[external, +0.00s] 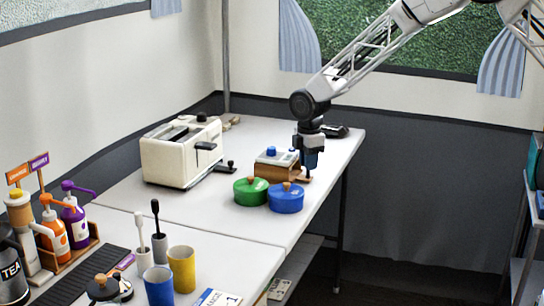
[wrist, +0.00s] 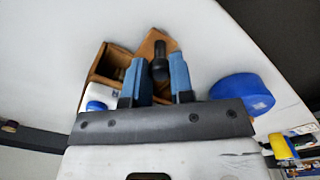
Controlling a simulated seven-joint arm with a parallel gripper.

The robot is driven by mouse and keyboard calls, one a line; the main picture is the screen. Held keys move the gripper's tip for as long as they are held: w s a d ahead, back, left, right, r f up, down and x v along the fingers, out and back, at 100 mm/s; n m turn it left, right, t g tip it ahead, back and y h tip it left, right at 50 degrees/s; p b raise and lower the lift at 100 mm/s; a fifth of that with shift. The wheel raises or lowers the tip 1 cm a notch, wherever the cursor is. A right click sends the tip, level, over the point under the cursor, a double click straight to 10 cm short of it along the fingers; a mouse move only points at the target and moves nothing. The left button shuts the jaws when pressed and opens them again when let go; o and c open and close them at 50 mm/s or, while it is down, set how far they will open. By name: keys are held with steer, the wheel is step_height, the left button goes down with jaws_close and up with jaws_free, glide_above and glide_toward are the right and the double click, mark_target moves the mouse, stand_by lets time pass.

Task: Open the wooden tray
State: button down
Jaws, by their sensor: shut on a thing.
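The wooden tray (external: 272,172) is a small brown box on the white table, with a white top piece carrying a blue knob (external: 271,151). A flat wooden part sticks out to its right. In the wrist view the tray (wrist: 108,62) shows an open-sided hollow, and a wooden panel (wrist: 152,42) angles out from it. My gripper (external: 309,170) points down at the tray's right end. In the wrist view its blue fingers (wrist: 158,60) stand either side of a dark upright knob (wrist: 160,68) at the panel and are shut on it. The knob is hidden in the external view.
A green lidded pot (external: 250,191) and a blue lidded pot (external: 286,198) stand close in front of the tray. A cream toaster (external: 181,153) is to the left. A dark object (external: 334,131) lies behind my gripper. The table's right edge is near.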

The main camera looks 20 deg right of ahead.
steer(key=s+d, duration=0.6)
steer(key=shift+s+d, duration=0.15)
stand_by(0.3)
steer(key=c, duration=1.2)
jaws_free()
steer(key=shift+c, duration=0.2)
steer(key=shift+r, duration=0.15)
step_height(320, 180, up, 8)
steer(key=shift+f, duration=0.2)
